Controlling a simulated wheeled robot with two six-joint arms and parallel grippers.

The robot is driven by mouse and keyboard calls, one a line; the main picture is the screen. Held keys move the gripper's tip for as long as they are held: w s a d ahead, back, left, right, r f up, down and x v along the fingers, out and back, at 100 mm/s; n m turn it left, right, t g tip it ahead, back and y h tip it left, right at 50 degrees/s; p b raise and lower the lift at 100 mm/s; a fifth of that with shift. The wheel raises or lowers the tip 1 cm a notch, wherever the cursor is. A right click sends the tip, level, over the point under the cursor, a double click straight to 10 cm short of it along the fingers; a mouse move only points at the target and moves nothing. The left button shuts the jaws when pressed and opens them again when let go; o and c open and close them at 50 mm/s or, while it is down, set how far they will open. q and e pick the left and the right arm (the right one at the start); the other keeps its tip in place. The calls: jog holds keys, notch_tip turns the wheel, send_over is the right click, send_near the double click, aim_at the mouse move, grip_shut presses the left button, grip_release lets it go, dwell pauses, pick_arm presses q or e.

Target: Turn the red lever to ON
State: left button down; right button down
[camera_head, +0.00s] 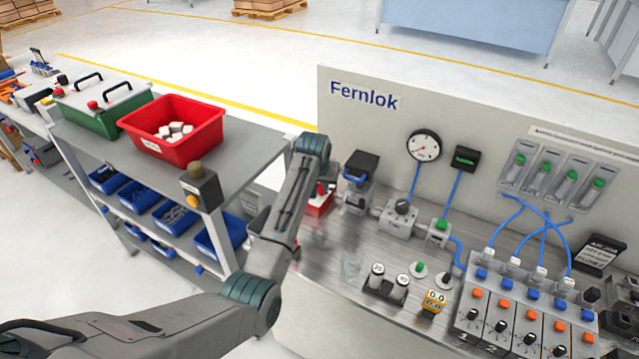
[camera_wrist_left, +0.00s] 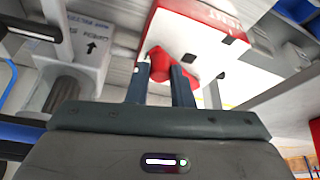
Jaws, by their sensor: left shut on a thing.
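The red lever (camera_wrist_left: 158,62) shows in the left wrist view, on a white and red box (camera_wrist_left: 208,22). My left gripper (camera_wrist_left: 161,72) is shut on the lever, with one dark finger on each side of it. In the head view the red and white box (camera_head: 319,206) stands at the left end of the grey bench, by the panel's left edge. My left arm reaches over to it and partly hides it. The ON mark cannot be read in either view. My right gripper is in neither view.
A grey regulator block (camera_head: 358,185) stands right of the lever box. Gauge, knobs and blue hoses (camera_head: 453,196) fill the bench farther right. A shelf cart with a red bin (camera_head: 172,122) stands left, close to my arm. A yellow-black post (camera_head: 200,188) stands at its corner.

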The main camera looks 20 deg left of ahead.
pick_arm(q)
jog(key=c, duration=1.3)
grip_release()
jog(key=shift+r, duration=0.25)
jog(key=b+v, duration=0.2)
jog(key=v, duration=0.8)
jog(key=shift+r+b, duration=0.15)
jog(key=shift+b, duration=0.25)
